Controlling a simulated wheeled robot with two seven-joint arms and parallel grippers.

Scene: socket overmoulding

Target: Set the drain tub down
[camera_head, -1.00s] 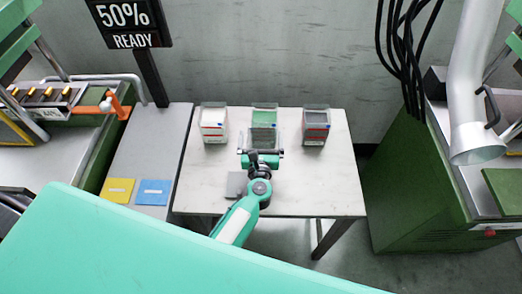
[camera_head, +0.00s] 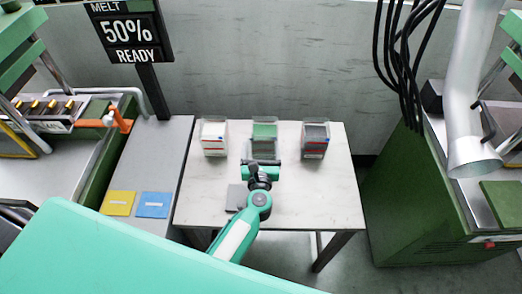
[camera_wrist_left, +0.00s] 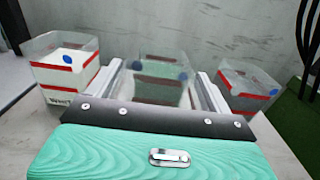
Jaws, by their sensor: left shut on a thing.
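My left gripper (camera_head: 261,162) reaches over the table from the front and is shut on the middle clear-walled tub (camera_head: 263,149). Green shows in and through this tub. In the left wrist view the gripper's two fingers run along either side of the tub (camera_wrist_left: 160,88), which has red bands and blue dots. It looks upright. I cannot tell whether its base touches the table, as the gripper hides its lower part. No label names the drain tub. My right gripper is not in view.
A tub with white contents (camera_head: 214,138) stands to the left, and one with dark contents (camera_head: 315,140) to the right. A small grey plate (camera_head: 237,196) lies on the table (camera_head: 320,195). Yellow (camera_head: 118,203) and blue (camera_head: 153,205) cards lie on the left bench. The table's right front is clear.

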